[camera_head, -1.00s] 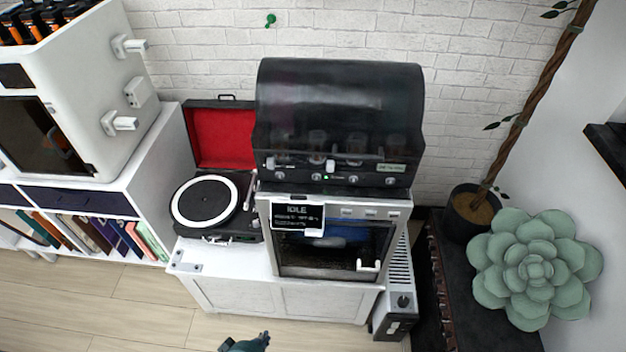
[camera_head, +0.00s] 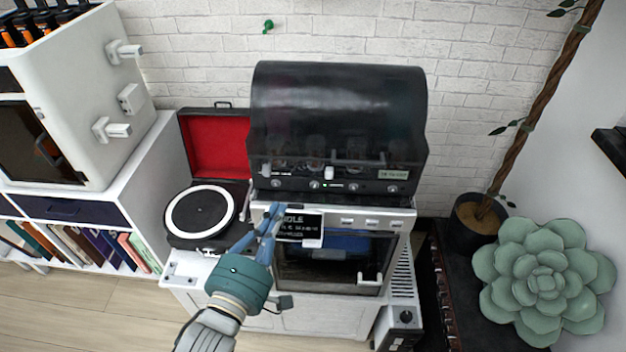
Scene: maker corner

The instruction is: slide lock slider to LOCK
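A white machine (camera_head: 349,214) with a dark glass front stands on the white cabinet, with a black-hooded unit (camera_head: 338,110) on top. A small display (camera_head: 299,227) reading IDLE hangs at the machine's upper left front. A small white tab (camera_head: 313,243) sits at its lower edge. Small white knobs, one at left (camera_head: 266,171) and one at centre (camera_head: 329,172), stand on the hooded unit's front strip. I cannot tell which part is the lock slider. My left gripper (camera_head: 264,222) is in front of the machine's left edge, blue fingers slightly apart and empty. My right gripper is out of view.
A turntable (camera_head: 201,212) with an open red-lined lid stands left of the machine. A white enclosure (camera_head: 82,95) sits on the bookshelf at far left. A succulent (camera_head: 545,280) and potted plant (camera_head: 478,218) stand at right.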

